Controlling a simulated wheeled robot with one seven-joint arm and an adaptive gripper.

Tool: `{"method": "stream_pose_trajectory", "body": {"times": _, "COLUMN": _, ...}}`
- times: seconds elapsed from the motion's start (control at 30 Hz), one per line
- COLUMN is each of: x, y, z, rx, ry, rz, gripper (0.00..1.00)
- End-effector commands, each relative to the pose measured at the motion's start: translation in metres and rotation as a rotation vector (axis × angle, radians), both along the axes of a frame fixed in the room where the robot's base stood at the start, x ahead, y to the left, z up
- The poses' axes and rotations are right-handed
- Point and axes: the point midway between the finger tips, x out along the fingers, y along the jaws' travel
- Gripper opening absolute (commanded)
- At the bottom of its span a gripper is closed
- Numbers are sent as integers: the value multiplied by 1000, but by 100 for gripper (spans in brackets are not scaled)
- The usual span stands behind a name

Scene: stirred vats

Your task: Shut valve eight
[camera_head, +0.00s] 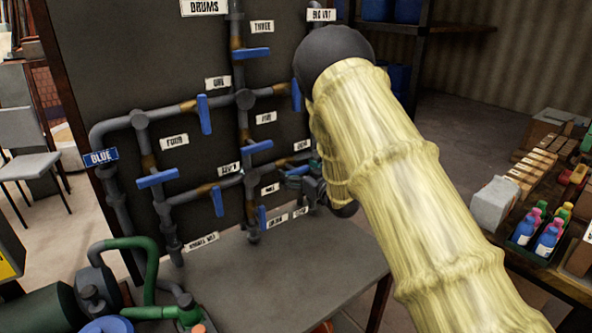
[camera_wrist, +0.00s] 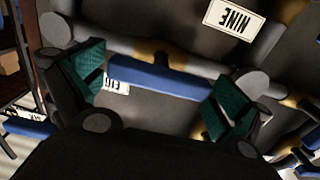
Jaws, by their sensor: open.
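In the wrist view, a blue lever handle (camera_wrist: 155,78) lies across the gap between my gripper's two green-padded fingers. A white label (camera_wrist: 116,87), upside down and partly covered, reads like the start of "EIGHT" beside it. The handle appears roughly in line with the grey pipe (camera_wrist: 92,34) behind it. My gripper (camera_wrist: 160,98) is open, with one finger near each end of the handle; contact cannot be told.
A "NINE" label (camera_wrist: 233,18) is close by in the wrist view. The dark board (camera_head: 110,60) carries several other blue levers, such as one under "THREE" (camera_head: 251,53). A grey table (camera_head: 270,280) lies below. Bottles and boxes fill a table (camera_head: 545,285) at right.

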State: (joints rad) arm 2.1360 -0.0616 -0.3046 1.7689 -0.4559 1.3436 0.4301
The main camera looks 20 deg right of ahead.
Motion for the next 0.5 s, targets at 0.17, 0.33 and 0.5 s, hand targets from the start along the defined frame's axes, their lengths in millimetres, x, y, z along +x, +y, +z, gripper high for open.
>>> {"method": "stream_pose_trajectory", "body": {"times": 0.17, "x": 4, "y": 1, "z": 0, "rx": 1, "ry": 0, "rz": 0, "gripper": 100}}
{"method": "stream_pose_trajectory", "body": {"times": 0.33, "x": 4, "y": 2, "z": 0, "rx": 1, "ry": 0, "rz": 0, "gripper": 100}}
{"method": "stream_pose_trajectory", "body": {"times": 0.5, "x": 4, "y": 1, "z": 0, "rx": 0, "ry": 0, "rz": 0, "gripper": 73}}
